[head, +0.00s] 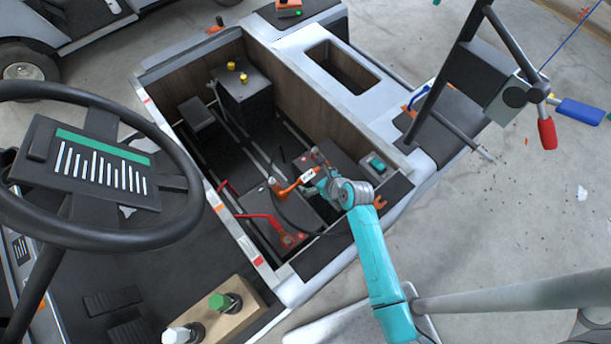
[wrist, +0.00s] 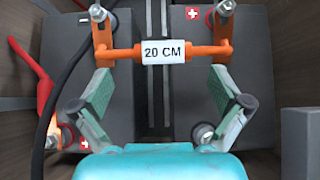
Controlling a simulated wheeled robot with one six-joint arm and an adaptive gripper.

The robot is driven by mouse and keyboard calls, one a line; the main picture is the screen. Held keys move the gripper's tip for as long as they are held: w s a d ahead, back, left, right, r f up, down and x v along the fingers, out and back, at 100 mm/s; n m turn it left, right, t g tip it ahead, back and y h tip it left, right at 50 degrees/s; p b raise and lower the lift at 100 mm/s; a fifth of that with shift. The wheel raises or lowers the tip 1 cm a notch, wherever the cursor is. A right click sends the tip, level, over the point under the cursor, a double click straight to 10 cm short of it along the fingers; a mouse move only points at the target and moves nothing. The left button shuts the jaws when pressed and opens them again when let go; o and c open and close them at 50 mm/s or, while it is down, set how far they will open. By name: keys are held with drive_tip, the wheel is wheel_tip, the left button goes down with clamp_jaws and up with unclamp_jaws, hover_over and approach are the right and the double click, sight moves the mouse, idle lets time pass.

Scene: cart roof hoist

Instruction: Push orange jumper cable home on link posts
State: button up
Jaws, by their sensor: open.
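The orange jumper cable (wrist: 205,52), with a white "20 CM" label, spans the gap between two dark batteries, the left one (wrist: 112,112) and the right one (wrist: 252,65). Its end lugs reach up to a left link post (wrist: 98,13) and a right link post (wrist: 225,9). I cannot tell how far down the lugs sit on the posts. My gripper (wrist: 163,80) is open, its two pads spread wide and just short of the cable near its ends. In the head view the cable (head: 293,187) lies beside my gripper (head: 314,180), which partly covers the area.
A red cable (head: 262,216) and a black cable (wrist: 66,70) run close on the left. Wooden bay walls (head: 305,100) surround the batteries. A battery with yellow caps (head: 245,90) stands at the back. The steering wheel (head: 95,165) is at left.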

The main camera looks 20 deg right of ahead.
sight(308, 175)
drive_tip(key=shift+x, duration=3.6)
drive_tip(key=shift+d+r, duration=0.1)
drive_tip(key=shift+d, duration=0.05)
drive_tip(key=c, duration=1.6)
drive_tip(key=shift+w+r, duration=0.1)
